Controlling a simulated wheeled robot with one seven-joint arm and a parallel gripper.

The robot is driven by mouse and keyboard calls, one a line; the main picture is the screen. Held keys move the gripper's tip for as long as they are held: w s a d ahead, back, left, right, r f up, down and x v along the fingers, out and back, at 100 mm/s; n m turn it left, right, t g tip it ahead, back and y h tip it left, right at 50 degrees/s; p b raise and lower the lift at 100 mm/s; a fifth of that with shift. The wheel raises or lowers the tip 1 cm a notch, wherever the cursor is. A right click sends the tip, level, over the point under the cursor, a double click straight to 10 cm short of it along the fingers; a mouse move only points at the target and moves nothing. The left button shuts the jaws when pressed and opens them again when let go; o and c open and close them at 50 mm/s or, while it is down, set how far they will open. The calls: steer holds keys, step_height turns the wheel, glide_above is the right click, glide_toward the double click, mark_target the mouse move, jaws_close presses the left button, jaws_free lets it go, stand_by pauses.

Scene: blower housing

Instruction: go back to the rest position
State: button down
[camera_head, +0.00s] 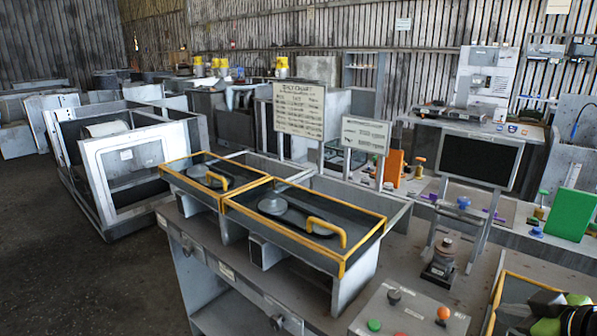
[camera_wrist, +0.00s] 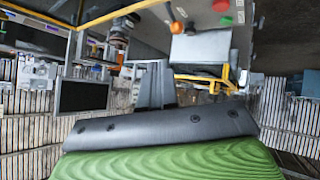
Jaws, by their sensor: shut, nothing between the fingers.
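My gripper (camera_head: 562,314) shows at the bottom right corner of the head view, with green and dark parts, partly cut off by the frame edge. It is beside or above a yellow-edged tray (camera_head: 492,306); I cannot tell the height. In the wrist view, my gripper (camera_wrist: 165,163) fills the bottom as a green ridged part below a dark bar. It is shut and I see nothing held in it.
A control box with coloured buttons (camera_head: 385,318) and a dark stacked fixture (camera_head: 441,262) stand left of my gripper. A monitor (camera_head: 478,160) rises behind them. Two yellow-rimmed bins (camera_head: 345,262) sit on the workbench. The floor at left (camera_head: 50,260) is clear.

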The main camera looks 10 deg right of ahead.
steer(key=w+a+r+g+y+p, duration=0.1)
steer(key=w+a+g+p, duration=0.1)
steer(key=a, duration=0.7)
steer(key=w+a+r+g+p, duration=0.1)
steer(key=a+g, duration=0.1)
steer(key=a, duration=0.8)
steer(key=s+a+m+p, duration=0.2)
steer(key=s+a+m, duration=0.1)
steer(key=s+a, duration=0.4)
steer(key=s, duration=0.3)
steer(key=shift+a+f+m+g+h+p, duration=0.15)
steer(key=shift+f+m+g+h+p, duration=0.15)
steer(key=shift+g+p, duration=0.1)
steer(key=shift+s, duration=0.1)
